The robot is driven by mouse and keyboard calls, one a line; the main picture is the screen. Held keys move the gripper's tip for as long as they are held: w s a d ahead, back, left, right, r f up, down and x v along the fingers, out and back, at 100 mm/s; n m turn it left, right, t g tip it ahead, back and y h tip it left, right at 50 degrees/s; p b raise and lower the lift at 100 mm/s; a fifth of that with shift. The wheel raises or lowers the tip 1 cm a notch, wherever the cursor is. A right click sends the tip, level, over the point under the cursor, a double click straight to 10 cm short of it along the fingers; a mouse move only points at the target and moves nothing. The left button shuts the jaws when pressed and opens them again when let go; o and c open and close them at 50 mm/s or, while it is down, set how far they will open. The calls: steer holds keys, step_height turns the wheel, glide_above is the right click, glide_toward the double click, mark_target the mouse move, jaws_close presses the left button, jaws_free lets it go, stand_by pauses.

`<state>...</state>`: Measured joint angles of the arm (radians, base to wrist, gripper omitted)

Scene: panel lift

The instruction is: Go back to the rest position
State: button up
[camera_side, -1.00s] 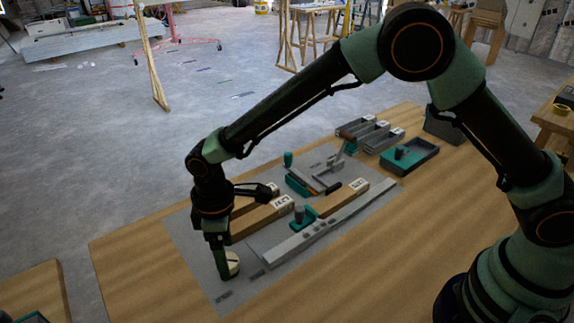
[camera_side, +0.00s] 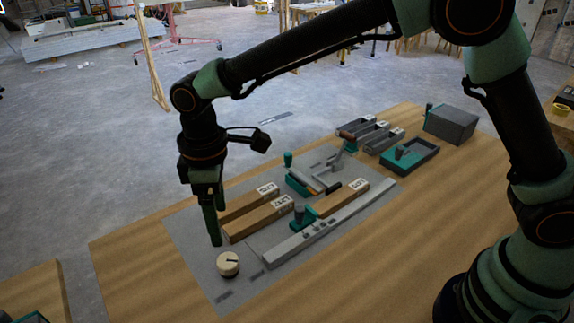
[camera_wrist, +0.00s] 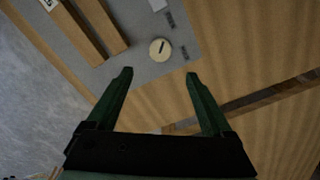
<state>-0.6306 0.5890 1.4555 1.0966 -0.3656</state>
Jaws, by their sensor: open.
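My gripper (camera_side: 214,238) hangs over the near left end of the grey mat (camera_side: 192,262), its fingers pointing down. In the wrist view my gripper (camera_wrist: 160,76) shows its two green fingers spread apart, with nothing between them. A round cream knob (camera_side: 228,264) with a dark line on top stands on the mat just below and to the right of the fingertips, apart from them. The knob also shows in the wrist view (camera_wrist: 158,51), beyond the fingertips.
Two labelled wooden bars (camera_side: 262,219) lie close to the right of my gripper. A long grey rail (camera_side: 325,226), a teal clamp (camera_side: 304,217) and a teal tray (camera_side: 411,158) lie farther right. A grey box (camera_side: 452,124) stands at the back. The front of the wooden table (camera_side: 400,250) is clear.

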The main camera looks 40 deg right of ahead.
steer(key=d+r+m+t, duration=0.1)
steer(key=d+r+m, duration=0.2)
steer(key=d+r, duration=0.4)
steer(key=s+d+r+m+t, duration=0.2)
steer(key=s+d+m, duration=0.2)
steer(key=d, duration=0.6)
steer(key=s+d+r+m+t, duration=0.2)
steer(key=s+d+m, duration=0.2)
steer(key=d, duration=0.7)
steer(key=shift+s+d+r+t, duration=0.25)
steer(key=shift+s+t, duration=0.05)
steer(key=shift+s, duration=0.95)
